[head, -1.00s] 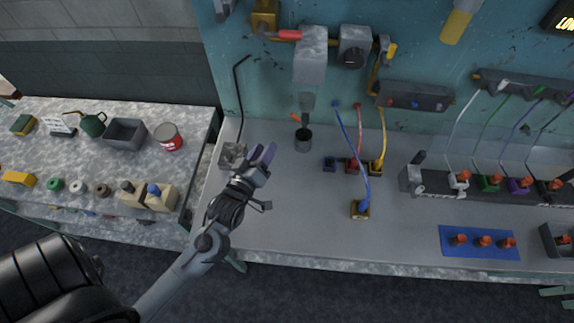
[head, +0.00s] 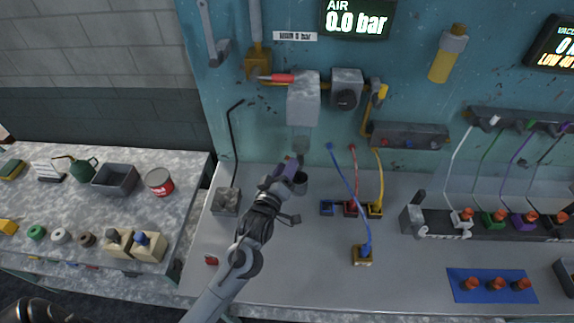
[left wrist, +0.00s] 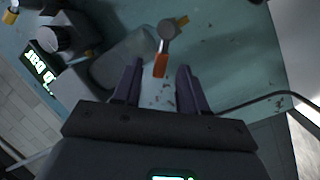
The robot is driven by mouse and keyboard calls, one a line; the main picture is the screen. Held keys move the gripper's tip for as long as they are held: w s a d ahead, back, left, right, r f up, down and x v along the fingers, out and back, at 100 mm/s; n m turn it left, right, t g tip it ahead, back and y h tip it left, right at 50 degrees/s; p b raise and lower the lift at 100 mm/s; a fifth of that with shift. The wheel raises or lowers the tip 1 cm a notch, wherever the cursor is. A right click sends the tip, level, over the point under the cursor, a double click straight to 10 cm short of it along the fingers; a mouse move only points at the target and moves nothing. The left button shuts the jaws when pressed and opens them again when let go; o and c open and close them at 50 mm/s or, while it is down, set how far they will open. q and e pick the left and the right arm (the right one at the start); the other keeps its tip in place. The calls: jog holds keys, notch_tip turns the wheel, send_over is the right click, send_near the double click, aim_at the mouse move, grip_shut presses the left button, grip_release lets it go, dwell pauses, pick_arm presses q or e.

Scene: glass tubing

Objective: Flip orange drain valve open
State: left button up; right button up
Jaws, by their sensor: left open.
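The orange drain valve lever (left wrist: 160,65) shows in the left wrist view, hanging from a small grey fitting (left wrist: 168,30). My left gripper (left wrist: 160,84) is open, its two purple fingers on either side of the lever's line. The lever's end lies at or just beyond the fingertips; I cannot tell whether they touch. In the head view my left gripper (head: 291,165) is below the clear bowl (head: 301,140) of the grey filter unit (head: 303,103), and it hides the lever. My right gripper is out of view.
A grey block with a bent black rod (head: 233,140) is to the left. Blue, red and yellow hoses (head: 348,190) rise to the right.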

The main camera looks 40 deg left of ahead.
aim_at(302, 154)
pick_arm(q)
jog(key=shift+x, duration=0.75)
grip_shut()
jog(key=m+p, duration=0.2)
jog(key=p, duration=0.2)
jog(key=w+d+r+m+g+p, duration=0.1)
jog(key=m+p, duration=0.1)
jog(key=p, duration=0.3)
jog(key=d+r+m+g+p, duration=0.1)
jog(key=m+p, duration=0.1)
jog(key=p, duration=0.2)
jog(key=shift+w+r+m, duration=0.1)
jog(key=shift+w+m, duration=0.1)
jog(key=shift+m, duration=0.1)
jog(key=shift+w+d+m+g+y+p, duration=0.2)
jog(key=shift+d+m+g+y+p, duration=0.15)
jog(key=shift+m+p, duration=0.75)
jog(key=shift+f, duration=0.25)
